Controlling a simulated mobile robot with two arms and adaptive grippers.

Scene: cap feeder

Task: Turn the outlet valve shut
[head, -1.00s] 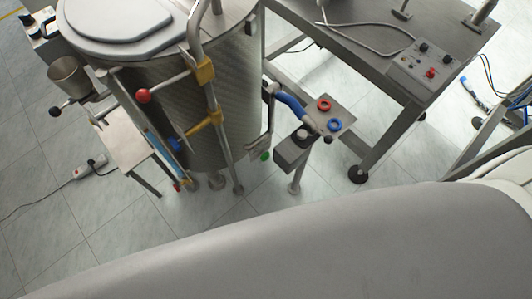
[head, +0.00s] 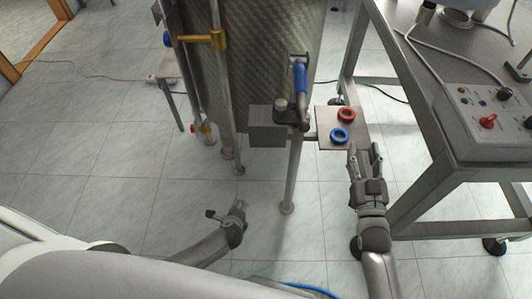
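A blue-sleeved handle (head: 300,82) stands upright at the right side of the ribbed metal tank (head: 265,60); I take it for the outlet valve's lever, but the valve body is not clear. A grey box with a dark knob (head: 282,106) sits below it on a post. My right gripper (head: 365,150) is open and empty, right of and nearer than the handle, its fingertips close to the small plate with rings. My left gripper (head: 225,208) is low, left of the post and well away from the handle; its fingers look spread and empty.
The small plate (head: 326,117) carries a red ring (head: 346,114) and a blue ring (head: 339,135). A steel table (head: 464,98) with a control box (head: 486,120) stands at the right.

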